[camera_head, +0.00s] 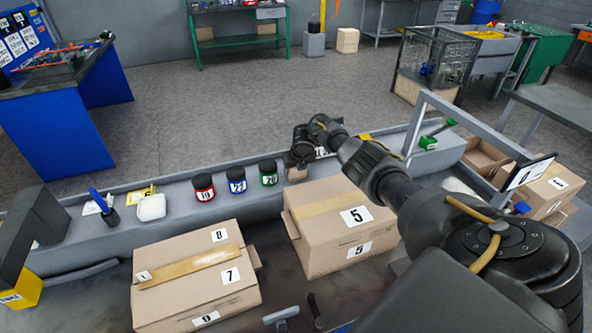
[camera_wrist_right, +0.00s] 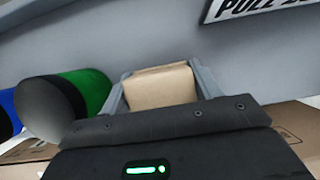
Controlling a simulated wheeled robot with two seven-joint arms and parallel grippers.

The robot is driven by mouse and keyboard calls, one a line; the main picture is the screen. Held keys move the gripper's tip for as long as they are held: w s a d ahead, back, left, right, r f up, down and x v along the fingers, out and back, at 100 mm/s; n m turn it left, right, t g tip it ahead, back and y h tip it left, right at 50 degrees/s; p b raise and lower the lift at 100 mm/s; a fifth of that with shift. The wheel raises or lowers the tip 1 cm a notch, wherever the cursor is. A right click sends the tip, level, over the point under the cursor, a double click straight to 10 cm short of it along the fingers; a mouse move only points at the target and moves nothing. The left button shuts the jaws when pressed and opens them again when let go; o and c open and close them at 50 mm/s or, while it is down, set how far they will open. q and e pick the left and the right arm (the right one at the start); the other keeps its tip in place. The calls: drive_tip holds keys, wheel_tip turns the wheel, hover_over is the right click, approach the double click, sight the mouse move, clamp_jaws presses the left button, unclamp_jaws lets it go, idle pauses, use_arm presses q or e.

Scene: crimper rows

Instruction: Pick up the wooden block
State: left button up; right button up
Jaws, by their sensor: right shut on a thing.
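The wooden block (camera_wrist_right: 160,87) is a light tan block held between the two grey fingers of my right gripper in the right wrist view. In the head view the block (camera_head: 297,174) shows just under my right gripper (camera_head: 299,166), behind the box marked 5. The gripper is shut on it. I cannot tell whether the block touches the surface below. My left gripper is not clearly seen in the head view.
A green jar (camera_head: 268,174) stands just left of the block, with blue (camera_head: 237,181) and red (camera_head: 203,187) jars further left. Cardboard boxes marked 5 (camera_head: 325,232) and 7 (camera_head: 190,300) are in front. A white container (camera_head: 151,207) sits at left.

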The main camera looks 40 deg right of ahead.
wheel_tip(320, 180, up, 3)
drive_tip(key=shift+w+r+b, duration=0.1)
drive_tip(key=shift+b, duration=0.25)
drive_tip(key=s+a+r+p, duration=0.5)
drive_tip(key=a+r+p, duration=0.2)
drive_tip(key=a, duration=0.6)
wheel_tip(320, 180, up, 3)
drive_tip(key=shift+f, duration=0.2)
